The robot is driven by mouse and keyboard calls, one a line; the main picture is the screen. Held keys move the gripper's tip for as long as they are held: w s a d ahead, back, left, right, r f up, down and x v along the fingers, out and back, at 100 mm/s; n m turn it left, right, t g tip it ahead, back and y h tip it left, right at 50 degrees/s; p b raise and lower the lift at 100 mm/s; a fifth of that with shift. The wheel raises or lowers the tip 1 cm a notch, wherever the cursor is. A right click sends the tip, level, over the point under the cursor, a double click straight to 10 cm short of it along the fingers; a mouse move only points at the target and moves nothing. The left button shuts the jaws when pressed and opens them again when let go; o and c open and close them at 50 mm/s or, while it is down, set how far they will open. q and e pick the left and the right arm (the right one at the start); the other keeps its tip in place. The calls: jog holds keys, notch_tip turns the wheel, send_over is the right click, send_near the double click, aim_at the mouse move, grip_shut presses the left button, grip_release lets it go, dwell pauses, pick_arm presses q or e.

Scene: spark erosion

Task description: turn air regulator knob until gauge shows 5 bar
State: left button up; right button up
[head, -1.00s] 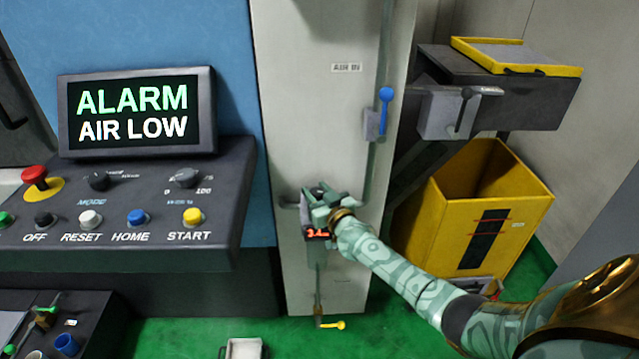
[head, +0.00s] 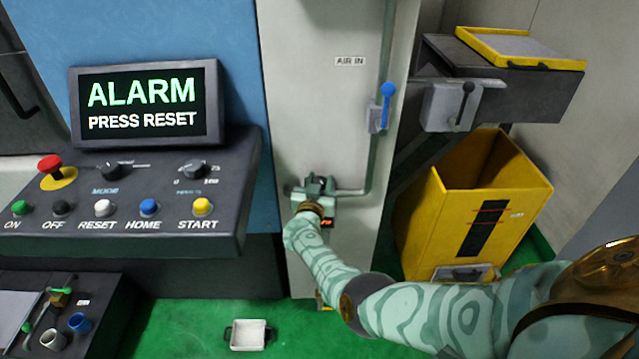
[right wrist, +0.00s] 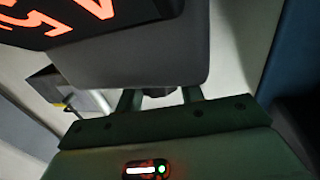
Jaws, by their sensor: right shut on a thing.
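My right gripper (head: 318,184) is at the air regulator on the pale panel and is shut on its knob, which the jaws mostly hide in the head view. In the right wrist view the two fingers (right wrist: 160,97) reach up to a small dark part under the grey regulator body (right wrist: 150,50). The gauge display (head: 327,222) shows orange-red digits, mostly covered by my wrist. The display also shows in the right wrist view (right wrist: 85,18), tilted and cut off, so I cannot read its full value. My left gripper is not in view.
The control screen (head: 143,104) reads "ALARM PRESS RESET". The console below it has a white RESET button (head: 104,208) and a red mushroom button (head: 50,164). A blue valve lever (head: 387,103) is above right of the regulator. A yellow bin (head: 440,230) stands right.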

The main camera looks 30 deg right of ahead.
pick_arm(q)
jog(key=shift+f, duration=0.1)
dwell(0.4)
pick_arm(e)
jog(key=o, duration=1)
jog(key=shift+c, duration=0.2)
